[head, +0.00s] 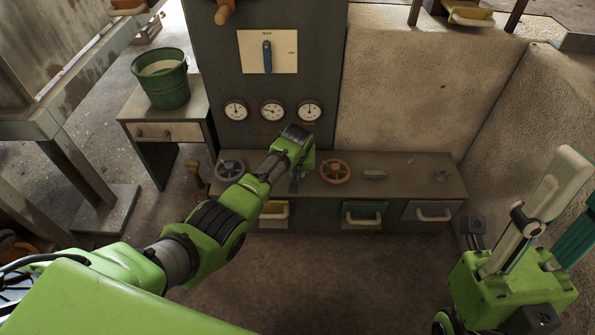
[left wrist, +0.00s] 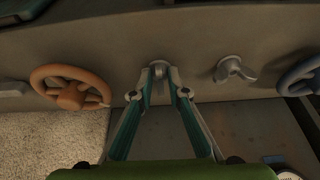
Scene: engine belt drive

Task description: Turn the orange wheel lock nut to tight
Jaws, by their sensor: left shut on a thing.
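The orange wheel (head: 335,171) lies on the low bench. It also shows at the left of the left wrist view (left wrist: 72,87). My left gripper (head: 294,183) reaches down beside it, on its left in the head view. In the left wrist view the fingertips (left wrist: 159,84) close in on a small grey metal lock nut (left wrist: 158,66), next to the orange wheel. Its wings are partly hidden between the fingers. My right gripper (head: 574,195) is at the right edge, away from the bench, its fingers apart, one cut off by the picture edge.
A grey wheel (head: 230,170) and a second wing nut (left wrist: 234,70) are on the other side of my left gripper. Small grey parts (head: 375,174) lie right of the orange wheel. Gauges (head: 271,110) and a blue lever (head: 267,57) are on the cabinet. The floor in front is clear.

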